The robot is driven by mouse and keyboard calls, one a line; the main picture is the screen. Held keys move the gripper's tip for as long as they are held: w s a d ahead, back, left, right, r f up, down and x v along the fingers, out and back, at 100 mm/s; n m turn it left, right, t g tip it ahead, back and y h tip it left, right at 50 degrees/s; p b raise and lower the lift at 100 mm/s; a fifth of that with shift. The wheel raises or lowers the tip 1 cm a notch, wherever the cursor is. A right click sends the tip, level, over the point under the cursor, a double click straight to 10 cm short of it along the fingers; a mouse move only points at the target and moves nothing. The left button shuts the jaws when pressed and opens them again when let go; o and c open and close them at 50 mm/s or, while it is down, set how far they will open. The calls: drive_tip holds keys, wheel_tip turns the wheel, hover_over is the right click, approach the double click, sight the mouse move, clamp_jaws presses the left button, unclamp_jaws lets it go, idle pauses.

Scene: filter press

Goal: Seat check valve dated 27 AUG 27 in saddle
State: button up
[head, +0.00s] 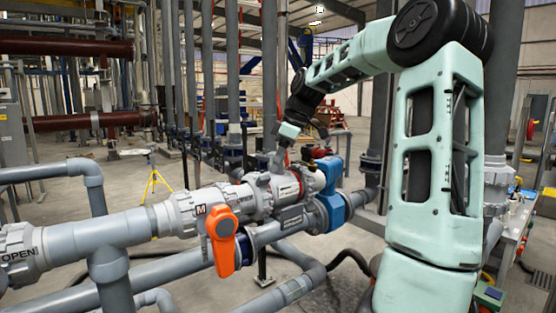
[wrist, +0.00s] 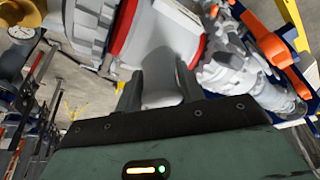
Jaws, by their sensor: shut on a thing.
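My gripper (head: 281,158) reaches down from the upper right onto the grey-white pipe assembly. In the wrist view its two dark fingers (wrist: 158,92) are shut on a pale grey stub (wrist: 162,75) of a grey-white valve with a red ring. I take this to be the check valve (head: 284,187); it lies lengthwise in line with the pipe run. A white label (wrist: 178,13) on it is cut off by the frame edge, and no date can be read. The saddle cannot be made out, so I cannot tell whether the valve touches it.
A blue flanged body (head: 330,208) stands just right of the valve. Grey pipes (head: 120,236) run below and left. A yellow tripod (head: 154,182) stands on open floor behind.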

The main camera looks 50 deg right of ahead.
drive_tip(key=o, duration=1.1)
drive_tip(key=b+v, duration=0.1)
drive_tip(key=v, duration=1.6)
drive_tip(key=shift+r+b, duration=0.2)
drive_tip(key=shift+b, duration=0.2)
drive_tip(key=shift+s, duration=0.15)
